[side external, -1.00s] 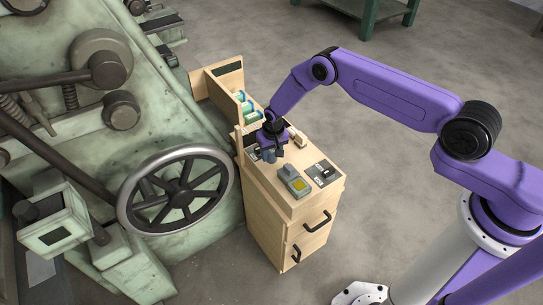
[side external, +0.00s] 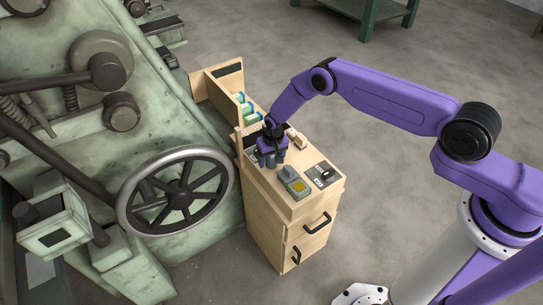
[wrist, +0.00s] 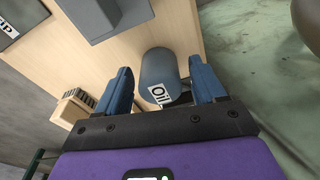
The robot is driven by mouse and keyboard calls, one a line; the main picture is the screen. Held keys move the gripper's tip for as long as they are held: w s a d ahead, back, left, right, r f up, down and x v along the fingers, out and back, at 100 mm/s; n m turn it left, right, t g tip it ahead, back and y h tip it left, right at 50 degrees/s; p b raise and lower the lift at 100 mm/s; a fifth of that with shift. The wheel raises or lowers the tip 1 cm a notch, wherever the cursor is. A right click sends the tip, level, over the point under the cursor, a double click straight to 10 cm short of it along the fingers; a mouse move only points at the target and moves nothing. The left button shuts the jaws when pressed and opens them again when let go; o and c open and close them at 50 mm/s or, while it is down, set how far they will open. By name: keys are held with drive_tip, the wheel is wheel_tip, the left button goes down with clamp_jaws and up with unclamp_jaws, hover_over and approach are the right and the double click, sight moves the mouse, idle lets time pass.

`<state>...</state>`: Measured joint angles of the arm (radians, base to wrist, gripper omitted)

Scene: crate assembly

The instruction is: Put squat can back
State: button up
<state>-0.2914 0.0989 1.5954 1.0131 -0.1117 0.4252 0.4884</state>
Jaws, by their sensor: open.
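The squat can, a blue-grey cylinder with a white "Oil" label (wrist: 160,72), stands on the wooden cabinet top in the wrist view. My gripper (wrist: 160,85) is open, with one blue finger on each side of the can. The can lies between the fingers; whether either finger touches it is unclear. In the side view my gripper (side external: 271,160) is low over the cabinet top and hides most or all of the can.
A slotted wooden block (wrist: 72,107) is nearby. Green-and-white items (side external: 247,108) sit in the open compartment behind. A handwheel (side external: 175,195) is left.

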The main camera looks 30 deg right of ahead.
wheel_tip(320, 180, up, 12)
drive_tip(key=s, duration=0.1)
drive_tip(key=shift+s+a, duration=0.15)
drive_tip(key=shift+s, duration=0.05)
idle(0.4)
drive_tip(key=shift+r, duration=0.2)
wheel_tip(320, 180, up, 10)
drive_tip(key=n, duration=0.3)
hover_over(273, 158)
drive_tip(key=s+a, duration=0.4)
drive_tip(key=s, duration=0.1)
drive_tip(key=s+r+n, duration=0.4)
drive_tip(key=s+r, duration=0.6)
drive_tip(key=s, duration=0.1)
drive_tip(key=s+d+r+n, duration=0.2)
drive_tip(key=s+d, duration=0.1)
drive_tip(key=s, duration=0.5)
drive_tip(key=s+d+r+n, duration=0.3)
drive_tip(key=s+d, duration=0.1)
drive_tip(key=s, duration=0.5)
drive_tip(key=s+d+r+n+g, duration=0.1)
drive_tip(key=s+d, duration=0.3)
drive_tip(key=s, duration=0.4)
drive_tip(key=shift+s+r+n+y, duration=0.3)
drive_tip(key=shift+s+r+n, duration=0.05)
drive_tip(key=shift+r+n, duration=0.5)
